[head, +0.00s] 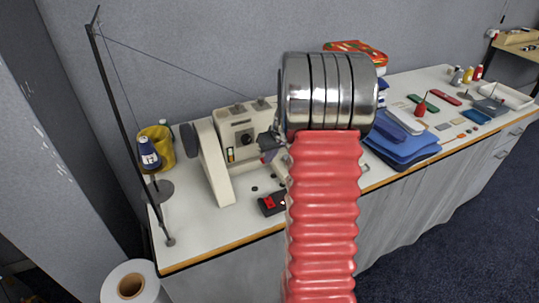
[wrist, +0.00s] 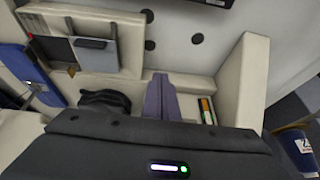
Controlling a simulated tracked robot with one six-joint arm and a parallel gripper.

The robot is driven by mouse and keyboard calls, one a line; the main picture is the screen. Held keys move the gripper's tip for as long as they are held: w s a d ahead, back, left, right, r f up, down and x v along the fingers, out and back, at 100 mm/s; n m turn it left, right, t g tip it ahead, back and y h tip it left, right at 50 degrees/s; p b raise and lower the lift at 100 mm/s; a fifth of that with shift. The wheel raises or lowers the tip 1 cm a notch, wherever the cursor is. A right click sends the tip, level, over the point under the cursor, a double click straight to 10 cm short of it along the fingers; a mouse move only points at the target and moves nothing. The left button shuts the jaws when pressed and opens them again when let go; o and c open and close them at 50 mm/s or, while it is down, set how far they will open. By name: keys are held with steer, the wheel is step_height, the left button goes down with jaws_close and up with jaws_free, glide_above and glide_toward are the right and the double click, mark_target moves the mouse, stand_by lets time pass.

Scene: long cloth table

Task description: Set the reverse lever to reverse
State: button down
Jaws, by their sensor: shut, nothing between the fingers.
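The cream sewing machine (head: 236,128) stands on the left part of the table. A narrow slot with green, white and orange marks (head: 231,155) is on its front, left of a black knob (head: 247,138). It seems to be where the reverse lever sits; the lever's position is too small to tell. The wrist view shows the marked slot (wrist: 207,110) just right of my shut, empty fingers (wrist: 160,97), and a dark rounded part (wrist: 105,103) to their left. In the head view my gripper (head: 267,156) is by the machine's front, partly hidden by my arm. Contact cannot be told.
A black thread stand (head: 123,135) rises at the left, near a blue spool (head: 148,153) and a yellow container (head: 163,145). A black-and-red box (head: 271,204) lies at the front edge. Blue folded cloth (head: 402,148) lies farther right.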

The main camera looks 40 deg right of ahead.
steer(key=shift+r, duration=0.1)
steer(key=shift+r, duration=0.7)
steer(key=s+a+r, duration=0.2)
steer(key=s+r, duration=0.5)
steer(key=s, duration=0.4)
steer(key=shift+s+r, duration=0.15)
steer(key=shift+s, duration=0.2)
stand_by(0.7)
